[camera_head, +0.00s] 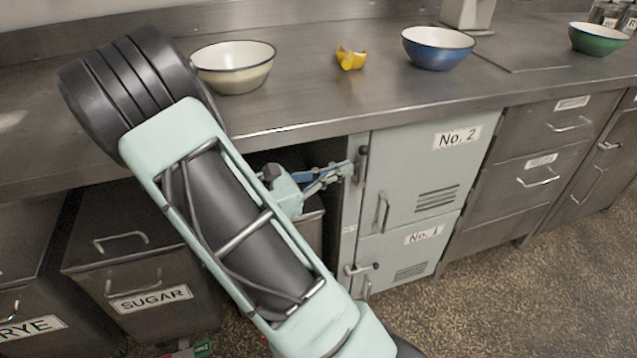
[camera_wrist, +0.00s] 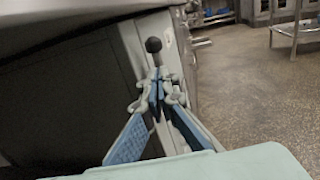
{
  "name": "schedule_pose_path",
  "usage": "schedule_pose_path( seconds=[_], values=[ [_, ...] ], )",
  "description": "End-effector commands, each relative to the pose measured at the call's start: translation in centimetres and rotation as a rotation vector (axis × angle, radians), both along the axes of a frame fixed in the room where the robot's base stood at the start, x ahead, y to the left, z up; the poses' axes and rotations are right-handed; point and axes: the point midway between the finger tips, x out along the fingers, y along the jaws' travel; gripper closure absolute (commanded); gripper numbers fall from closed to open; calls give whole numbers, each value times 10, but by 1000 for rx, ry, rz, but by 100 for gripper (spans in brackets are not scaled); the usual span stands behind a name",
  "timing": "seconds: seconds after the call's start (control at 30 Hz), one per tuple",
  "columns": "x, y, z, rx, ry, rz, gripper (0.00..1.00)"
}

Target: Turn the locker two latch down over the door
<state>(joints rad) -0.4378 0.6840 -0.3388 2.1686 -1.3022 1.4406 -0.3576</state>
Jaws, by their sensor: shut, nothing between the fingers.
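The pale green No. 2 locker door (camera_head: 420,170) is closed under the counter. Its latch (camera_head: 362,160) is at the door's left edge and looks upright, beside the door. In the wrist view the latch's black knob (camera_wrist: 153,45) shows just beyond my fingertips. My gripper (camera_head: 347,170) is shut and empty, its fingertips close to the latch from the left. The wrist view shows the blue-padded fingers (camera_wrist: 157,88) together at the locker's edge. I cannot tell whether they touch the latch, and its lower part is hidden behind them.
The No. 1 door (camera_head: 400,255) is below, its latch (camera_head: 361,268) lying sideways. The counter edge (camera_head: 420,103) runs above my gripper. Cream (camera_head: 233,66), blue (camera_head: 437,48) and green (camera_head: 598,38) bowls stand on the counter. A sugar bin (camera_head: 145,270) is at left; floor at right is free.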

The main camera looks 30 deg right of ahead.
Motion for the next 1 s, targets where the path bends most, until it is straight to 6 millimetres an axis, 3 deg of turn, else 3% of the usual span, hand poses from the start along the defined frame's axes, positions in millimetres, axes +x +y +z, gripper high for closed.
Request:
schedule_pose_path(
  seconds=[0.23, 1.0],
  values=[
    [-1, -19, 0, 0, 0, 0, 100],
    [-2, -23, 4, 63, -16, 0, 100]
  ],
)
